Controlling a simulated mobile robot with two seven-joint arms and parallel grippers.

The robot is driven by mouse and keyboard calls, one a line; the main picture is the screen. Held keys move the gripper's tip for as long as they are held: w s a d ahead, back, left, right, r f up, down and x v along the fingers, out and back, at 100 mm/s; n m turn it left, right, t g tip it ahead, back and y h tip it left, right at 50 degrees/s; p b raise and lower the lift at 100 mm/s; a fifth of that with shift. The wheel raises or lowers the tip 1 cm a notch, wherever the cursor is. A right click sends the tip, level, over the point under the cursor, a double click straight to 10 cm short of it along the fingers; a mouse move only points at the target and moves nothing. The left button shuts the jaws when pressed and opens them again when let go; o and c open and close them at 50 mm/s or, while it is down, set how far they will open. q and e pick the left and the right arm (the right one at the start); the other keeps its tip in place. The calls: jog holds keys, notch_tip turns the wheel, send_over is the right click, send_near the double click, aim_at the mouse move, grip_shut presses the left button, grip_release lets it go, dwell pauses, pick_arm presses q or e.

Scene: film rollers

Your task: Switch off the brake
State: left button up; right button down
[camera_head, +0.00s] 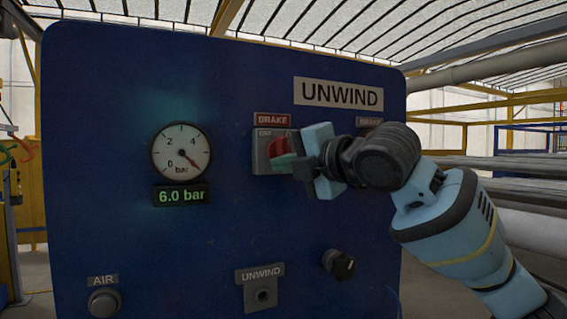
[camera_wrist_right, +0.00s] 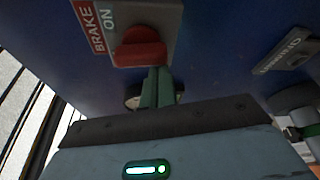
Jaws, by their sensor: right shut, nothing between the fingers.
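The brake switch (camera_head: 260,160) is a grey plate on the blue panel, under a red BRAKE label (camera_head: 272,119). Its red lever (camera_head: 277,146) shows left of my right gripper (camera_head: 287,161). In the right wrist view the red lever (camera_wrist_right: 140,50) lies beside the ON mark (camera_wrist_right: 107,18). The right gripper's green fingers (camera_wrist_right: 158,84) are shut together and empty, with their tips at the lever's edge. I cannot tell whether they touch it. In the head view the gripper hides the switch's right part. My left gripper is not in view.
The blue panel (camera_head: 90,120) carries a pressure gauge (camera_head: 180,150) and a 6.0 bar display (camera_head: 181,195). Low down are an AIR button (camera_head: 104,301), an UNWIND socket (camera_head: 262,294) and a black knob (camera_head: 342,265). A second label (camera_head: 369,123) is partly behind my arm.

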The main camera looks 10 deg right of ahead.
jog(key=shift+w+d+n+g+h, duration=0.15)
jog(key=shift+d+n+h, duration=0.2)
jog(key=shift+n, duration=0.55)
jog(key=shift+s+d+n+g+h, duration=0.15)
jog(key=shift+n+h, duration=0.3)
jog(key=shift+n, duration=0.45)
jog(key=shift+w+f, duration=0.1)
jog(key=shift+w, duration=0.05)
jog(key=shift+d, duration=0.1)
jog(key=shift+f, duration=0.15)
